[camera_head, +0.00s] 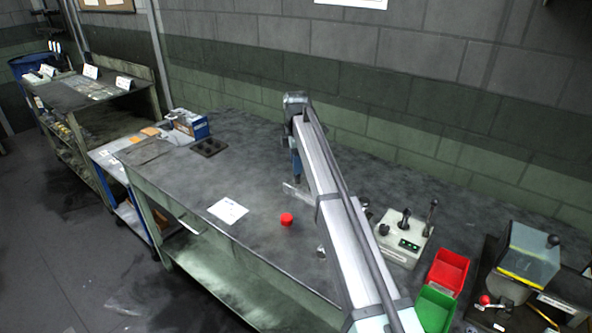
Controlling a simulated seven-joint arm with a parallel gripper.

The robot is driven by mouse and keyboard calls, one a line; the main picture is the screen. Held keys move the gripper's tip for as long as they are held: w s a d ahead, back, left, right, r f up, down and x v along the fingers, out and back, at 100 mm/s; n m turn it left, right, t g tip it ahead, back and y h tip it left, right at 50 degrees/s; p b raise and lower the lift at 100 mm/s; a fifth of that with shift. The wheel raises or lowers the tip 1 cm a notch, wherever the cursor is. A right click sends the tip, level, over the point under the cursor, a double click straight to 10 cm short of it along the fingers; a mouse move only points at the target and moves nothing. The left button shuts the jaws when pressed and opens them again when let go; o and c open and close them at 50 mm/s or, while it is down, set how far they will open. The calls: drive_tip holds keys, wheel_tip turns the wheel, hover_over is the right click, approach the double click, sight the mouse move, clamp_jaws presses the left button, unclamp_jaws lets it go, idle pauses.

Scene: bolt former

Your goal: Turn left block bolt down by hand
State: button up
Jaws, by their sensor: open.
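The left block and its bolt cannot be made out in this view. A machine (528,262) with a clear guard, a yellow edge and a dark knob stands at the right edge, cut off by the frame. A red-knobbed handle (484,299) shows at its front left. My arm reaches from the bottom of the picture up over the bench and bends down at its far end. My gripper (296,192) hangs low over the middle of the bench, partly hidden behind the arm. It is open, with nothing visible in it, well left of the machine.
A grey control box (403,240) with levers stands right of my arm. A red bin (449,270) and a green bin (435,309) lie between it and the machine. A red round object (287,220) and a white sheet (228,211) lie on the bench (262,160).

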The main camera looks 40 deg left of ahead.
sight(297, 176)
drive_tip(key=shift+f, duration=1.6)
clamp_jaws()
